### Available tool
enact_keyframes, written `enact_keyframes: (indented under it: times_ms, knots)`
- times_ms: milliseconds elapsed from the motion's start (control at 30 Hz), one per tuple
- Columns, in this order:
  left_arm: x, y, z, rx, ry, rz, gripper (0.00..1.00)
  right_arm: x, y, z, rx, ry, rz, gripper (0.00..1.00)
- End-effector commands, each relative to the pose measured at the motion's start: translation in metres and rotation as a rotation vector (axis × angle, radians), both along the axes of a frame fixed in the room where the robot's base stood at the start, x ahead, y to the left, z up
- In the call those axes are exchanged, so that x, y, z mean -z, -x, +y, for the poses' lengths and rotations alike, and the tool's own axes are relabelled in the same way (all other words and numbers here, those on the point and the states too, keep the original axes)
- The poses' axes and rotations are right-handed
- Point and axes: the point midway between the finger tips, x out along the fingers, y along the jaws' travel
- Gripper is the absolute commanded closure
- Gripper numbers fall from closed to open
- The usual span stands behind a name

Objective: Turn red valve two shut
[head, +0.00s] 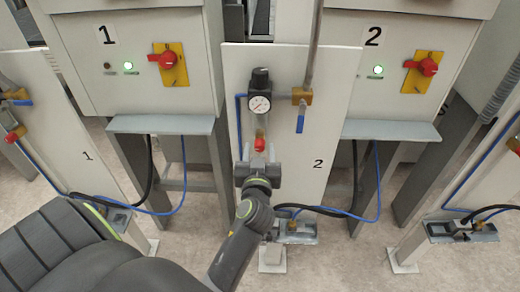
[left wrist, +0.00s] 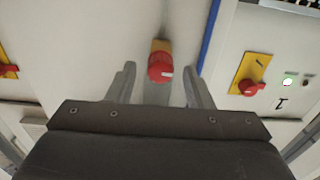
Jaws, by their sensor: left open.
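Red valve two (head: 260,145) is a small red knob on the white panel labelled 2 (head: 314,190), below the pressure gauge (head: 259,104). In the left wrist view the red knob (left wrist: 160,68) shows a white mark on its right side and a brass body behind it. My left gripper (head: 259,155) is open just below and in front of the knob. In the left wrist view its fingers stand on either side of the knob, with gaps visible. I cannot tell how deep the knob sits between them. My right gripper is not in view.
A brass valve with a blue lever (head: 300,122) and a vertical pipe are right of the knob. A blue hose (head: 238,125) runs down on the left. Cabinets 1 and 2 carry red switches on yellow plates (head: 170,64) (head: 422,72). Another red valve (head: 14,134) is at far left.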

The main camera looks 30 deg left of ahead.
Motion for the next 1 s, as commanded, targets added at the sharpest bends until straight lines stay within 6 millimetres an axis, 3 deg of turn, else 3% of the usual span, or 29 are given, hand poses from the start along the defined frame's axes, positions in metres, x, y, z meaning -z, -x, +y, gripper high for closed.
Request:
enact_keyframes:
  times_ms: [33,400,733,1000]
  knots:
    - [0.0000,0.0000,0.0000,0.000,0.000,0.000,0.53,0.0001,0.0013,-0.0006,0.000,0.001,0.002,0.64]
    - [0.0000,-0.0003,-0.0001,0.001,0.000,0.000,0.98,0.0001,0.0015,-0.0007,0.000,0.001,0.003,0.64]
    - [-0.0001,-0.0004,-0.0002,0.000,-0.049,0.030,0.98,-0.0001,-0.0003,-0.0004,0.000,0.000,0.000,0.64]
    - [-0.0004,-0.0008,-0.0007,0.000,-0.208,0.127,0.98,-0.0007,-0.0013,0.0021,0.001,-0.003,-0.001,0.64]
